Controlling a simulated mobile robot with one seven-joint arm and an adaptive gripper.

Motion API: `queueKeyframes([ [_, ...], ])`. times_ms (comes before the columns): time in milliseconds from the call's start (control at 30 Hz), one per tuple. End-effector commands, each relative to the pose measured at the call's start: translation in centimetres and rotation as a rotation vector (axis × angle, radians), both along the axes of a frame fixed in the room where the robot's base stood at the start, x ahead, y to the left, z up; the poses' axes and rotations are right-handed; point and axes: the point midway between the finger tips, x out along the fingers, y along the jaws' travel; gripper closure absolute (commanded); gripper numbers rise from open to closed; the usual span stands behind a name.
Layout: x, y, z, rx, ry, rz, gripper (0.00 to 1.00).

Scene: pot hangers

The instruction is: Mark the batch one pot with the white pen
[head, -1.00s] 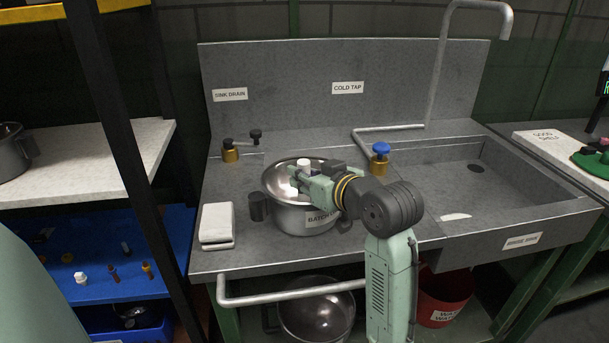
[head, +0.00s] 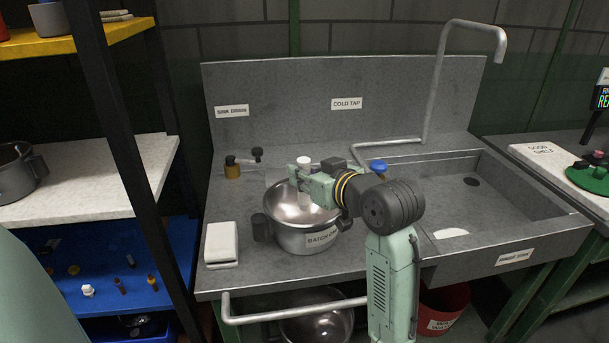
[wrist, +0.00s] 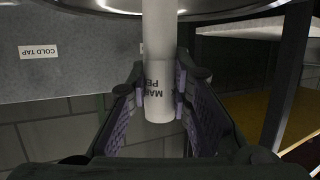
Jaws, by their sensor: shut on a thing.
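The batch one pot (head: 312,240) is a round steel pot with side handles and a label on its front, standing upright on the grey sink counter. My gripper (head: 302,177) is above the pot's opening. It is shut on the white marker pen (head: 303,161), whose top pokes up above the fingers. In the wrist view the pen (wrist: 158,60) sits upright between the finger pads (wrist: 160,100), its lettering partly readable. The pot's rim (wrist: 130,8) crosses the top of that view. The pen's writing end is hidden, so I cannot tell whether it touches the pot.
A white block (head: 221,244) lies left of the pot. Brass valves with a black knob (head: 232,168) and a blue knob (head: 378,166) stand behind. The tap pipe (head: 440,90) rises behind the sink basin (head: 500,190). A rail (head: 290,314) runs along the front edge.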

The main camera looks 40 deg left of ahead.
Motion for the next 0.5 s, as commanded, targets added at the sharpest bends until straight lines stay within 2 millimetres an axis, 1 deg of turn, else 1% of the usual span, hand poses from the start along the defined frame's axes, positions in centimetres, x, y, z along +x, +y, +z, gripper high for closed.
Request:
queueKeyframes([
  [33, 0.0, 0.0, 0.8, 0.0, 0.0, 0.0, 1.0],
  [500, 0.0, 0.0, 4.2, 0.0, -0.002, 0.0, 1.0],
])
